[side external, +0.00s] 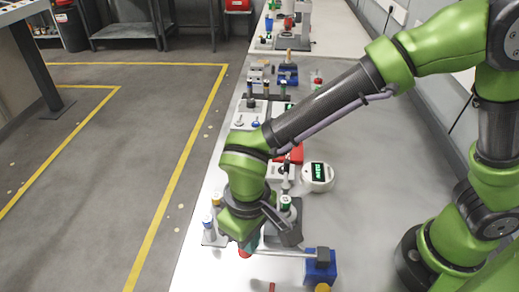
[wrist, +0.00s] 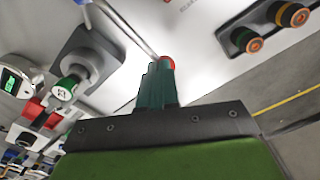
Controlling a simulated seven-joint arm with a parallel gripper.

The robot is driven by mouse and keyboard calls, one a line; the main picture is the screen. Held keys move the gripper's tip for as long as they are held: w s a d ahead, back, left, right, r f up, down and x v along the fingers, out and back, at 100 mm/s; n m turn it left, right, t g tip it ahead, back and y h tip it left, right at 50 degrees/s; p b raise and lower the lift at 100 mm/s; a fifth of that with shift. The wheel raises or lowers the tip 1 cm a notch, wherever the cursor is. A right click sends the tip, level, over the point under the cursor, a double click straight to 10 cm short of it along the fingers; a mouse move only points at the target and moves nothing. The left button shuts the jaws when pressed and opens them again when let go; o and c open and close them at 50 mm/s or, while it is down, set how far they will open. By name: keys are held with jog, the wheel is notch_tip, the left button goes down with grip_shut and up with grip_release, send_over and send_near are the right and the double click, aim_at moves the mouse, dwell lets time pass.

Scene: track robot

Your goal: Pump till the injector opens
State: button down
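A blue pump-like block (side external: 321,272) with a dark top stands at the front of the bench. A long thin metal lever (side external: 283,253) runs from it leftward to a red knob (side external: 244,253). My gripper (side external: 248,243) is at the knob end, low over the bench. In the wrist view its teal fingers (wrist: 157,85) are close together, with the red knob (wrist: 169,62) showing just past their tips; they look shut on it, though the contact is partly hidden. The lever (wrist: 130,32) enters from upper left. No injector can be clearly made out.
A white round gauge (side external: 318,176) with a green display stands behind my gripper. A grey block with a green-topped plug (wrist: 65,88) is close by.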

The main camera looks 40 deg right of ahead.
notch_tip(320, 180, up, 10)
dwell(1.2)
dwell(0.7)
jog(key=shift+f, duration=1.55)
dwell(1.7)
jog(key=shift+f, duration=3.65)
notch_tip(320, 180, up, 10)
jog(key=shift+r, duration=0.2)
